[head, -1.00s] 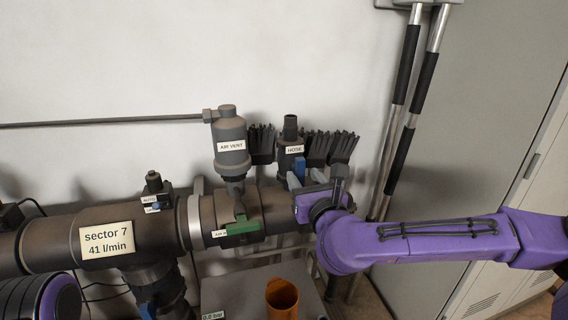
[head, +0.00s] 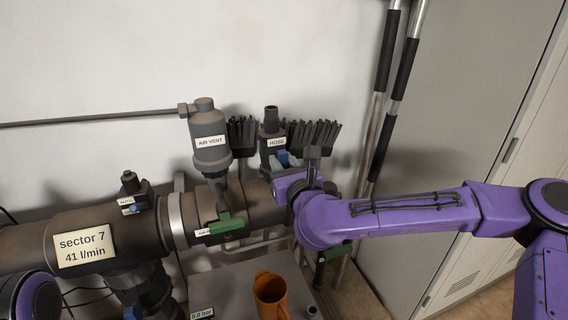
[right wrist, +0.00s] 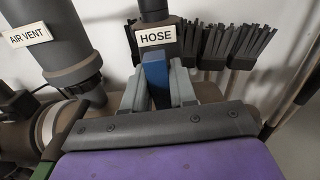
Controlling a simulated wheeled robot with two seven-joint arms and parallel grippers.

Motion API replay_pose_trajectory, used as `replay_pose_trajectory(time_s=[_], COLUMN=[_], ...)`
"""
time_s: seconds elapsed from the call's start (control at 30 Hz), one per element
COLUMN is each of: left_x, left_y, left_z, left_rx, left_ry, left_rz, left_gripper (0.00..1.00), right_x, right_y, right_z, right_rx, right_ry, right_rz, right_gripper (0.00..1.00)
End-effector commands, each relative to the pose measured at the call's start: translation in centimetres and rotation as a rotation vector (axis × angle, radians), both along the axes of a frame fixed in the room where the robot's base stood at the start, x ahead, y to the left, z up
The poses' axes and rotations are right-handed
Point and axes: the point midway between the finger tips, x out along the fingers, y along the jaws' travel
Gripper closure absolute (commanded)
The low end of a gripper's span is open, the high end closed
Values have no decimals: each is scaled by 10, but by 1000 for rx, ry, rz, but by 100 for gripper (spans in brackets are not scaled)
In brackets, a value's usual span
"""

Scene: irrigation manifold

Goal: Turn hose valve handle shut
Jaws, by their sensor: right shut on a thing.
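The hose valve (head: 271,128) is a dark upright fitting with a white HOSE label, standing on the thick pipe. Its HOSE label (right wrist: 156,37) also shows in the right wrist view. Its blue handle (right wrist: 156,77) stands upright in that view, below the label. My right gripper (right wrist: 158,92) has its grey fingers on both sides of the handle and is shut on it. In the head view, the gripper (head: 284,161) is at the valve's front, and the handle's lower part is hidden. My left gripper is out of view.
The air vent (head: 209,135) stands left of the valve, with a green handle (head: 226,226) below it. Dark brushes (head: 314,133) are close at the right. Metal poles (head: 385,105) and a grey cabinet (head: 455,130) are farther right.

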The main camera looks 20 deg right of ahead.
Motion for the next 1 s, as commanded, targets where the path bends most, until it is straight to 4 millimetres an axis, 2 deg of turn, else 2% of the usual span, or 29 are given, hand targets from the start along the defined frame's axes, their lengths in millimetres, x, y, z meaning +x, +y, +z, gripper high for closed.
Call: replay_pose_trajectory(time_s=[0.27, 1.0], left_x=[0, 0], left_y=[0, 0], left_z=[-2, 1], left_rx=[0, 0], left_ry=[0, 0], left_rz=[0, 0], left_gripper=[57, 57], right_x=[0, 0], right_y=[2, 8], right_z=[-1, -5], right_rx=[-166, -864], right_ry=[-4, -27], right_rz=[-2, -8], right_gripper=[100, 100])
